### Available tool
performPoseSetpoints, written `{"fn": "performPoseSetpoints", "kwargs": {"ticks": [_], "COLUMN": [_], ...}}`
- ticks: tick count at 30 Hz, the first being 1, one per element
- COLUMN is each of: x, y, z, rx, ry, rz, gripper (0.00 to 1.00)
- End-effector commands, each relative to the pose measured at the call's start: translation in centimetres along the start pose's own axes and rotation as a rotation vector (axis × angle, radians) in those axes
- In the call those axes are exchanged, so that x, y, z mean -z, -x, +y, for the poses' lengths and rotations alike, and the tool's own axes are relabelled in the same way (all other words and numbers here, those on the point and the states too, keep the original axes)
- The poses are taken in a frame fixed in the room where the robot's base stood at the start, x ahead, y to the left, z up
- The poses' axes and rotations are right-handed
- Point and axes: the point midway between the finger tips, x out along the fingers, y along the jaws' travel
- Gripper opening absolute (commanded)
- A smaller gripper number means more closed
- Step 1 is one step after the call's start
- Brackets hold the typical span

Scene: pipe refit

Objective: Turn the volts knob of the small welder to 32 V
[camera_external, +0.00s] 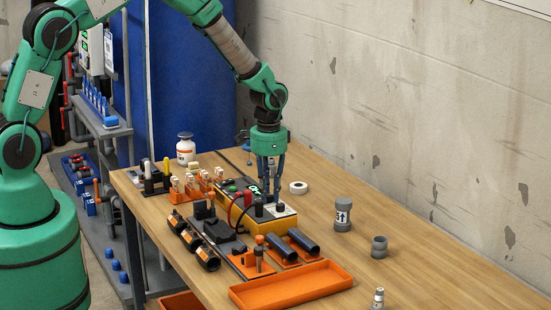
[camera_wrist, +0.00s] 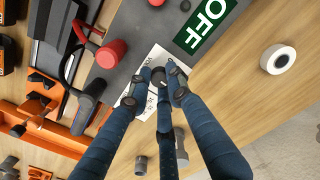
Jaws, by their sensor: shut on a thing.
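The small welder (camera_external: 262,226) stands on the table, with a yellow body and a dark grey top panel. In the wrist view its top panel (camera_wrist: 141,30) carries a green display (camera_wrist: 205,22) reading OFF and a white scale plate (camera_wrist: 153,58). The volts knob (camera_wrist: 157,76) is a small dark knob over the scale plate, mostly hidden between the fingers. My gripper (camera_external: 272,192) points down over the welder; in the wrist view its three blue fingers (camera_wrist: 158,84) are closed around the knob. The knob's pointer and the volts value cannot be read.
An orange tray (camera_external: 290,293) lies at the table's front. A white tape roll (camera_external: 298,188) and grey pipe fittings (camera_external: 343,214) stand to the right. The table's right side is largely clear.

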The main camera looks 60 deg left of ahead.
Motion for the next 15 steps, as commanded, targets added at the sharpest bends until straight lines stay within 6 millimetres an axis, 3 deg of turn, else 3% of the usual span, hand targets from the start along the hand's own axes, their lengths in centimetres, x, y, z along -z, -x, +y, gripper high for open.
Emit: {"fn": "performPoseSetpoints", "kwargs": {"ticks": [14, 15], "x": [0.73, 0.73], "y": [0.55, 0.56], "z": [-0.14, -0.13], "rx": [0.004, 0.004], "ry": [-0.020, -0.020], "rz": [0.015, 0.015], "gripper": [0.00, 0.25]}}
